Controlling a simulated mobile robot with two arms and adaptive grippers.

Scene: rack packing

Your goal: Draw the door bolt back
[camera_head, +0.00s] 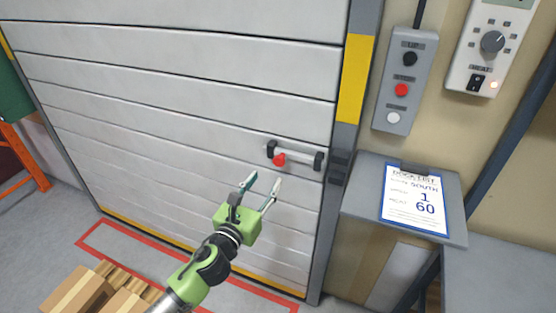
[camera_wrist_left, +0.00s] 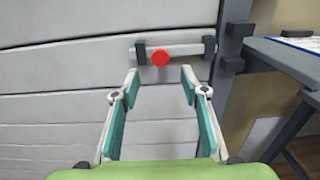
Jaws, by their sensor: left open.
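The door bolt (camera_head: 298,152) is a grey bar in two dark brackets, low on the right side of the grey slatted door (camera_head: 190,90). Its red knob (camera_head: 279,160) sits near the left bracket. In the left wrist view the bolt (camera_wrist_left: 187,50) lies level, with its red knob (camera_wrist_left: 159,58) ahead of the fingers. Two dark catch blocks (camera_head: 337,168) are on the door frame, right of the bolt. My left gripper (camera_head: 262,184) is open and empty, below and left of the knob and apart from it. My right gripper is in neither view.
A grey shelf with a clipboard sheet (camera_head: 415,200) stands right of the door frame. A button box (camera_head: 405,82) and a heater control (camera_head: 490,45) hang above it. Cardboard boxes (camera_head: 80,292) are on the floor at lower left, by red floor lines.

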